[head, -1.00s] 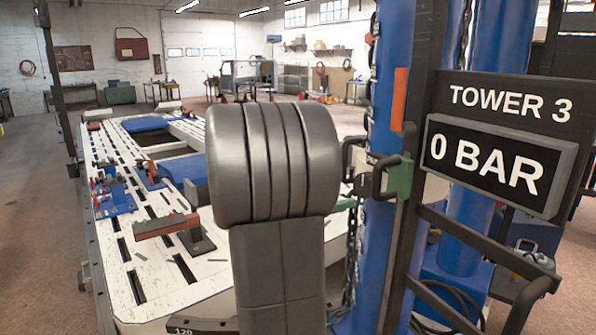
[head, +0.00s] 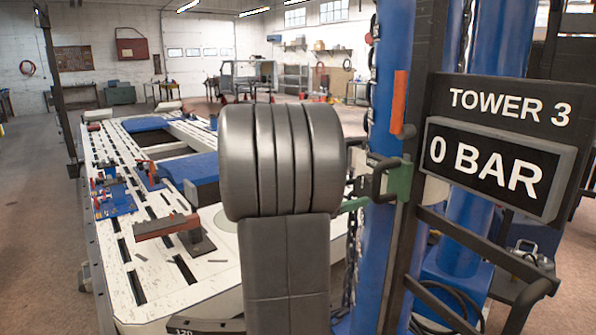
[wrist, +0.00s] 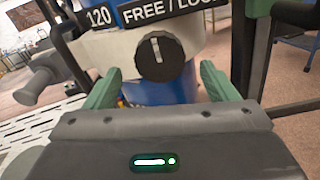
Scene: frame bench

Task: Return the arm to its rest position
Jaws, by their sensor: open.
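My gripper shows in the wrist view (wrist: 157,88). Its two green fingers stand wide apart, open, with nothing held between them. A round black knob (wrist: 154,58) with a white pointer mark appears between the fingers, below a black label with "120" and "FREE / LOC" in white, cut off at the edge. Whether the fingers touch anything there cannot be told. In the head view my dark grey arm fills the middle and hides most of my gripper and the knob.
A blue tower (head: 377,255) with a black frame and a "0 BAR" display (head: 487,168) stands close on the right. A black handle (head: 382,178) juts out beside my arm. The slotted white bench (head: 165,275), bearing blue and red clamps, spreads left. Open floor (head: 40,210) lies farther left.

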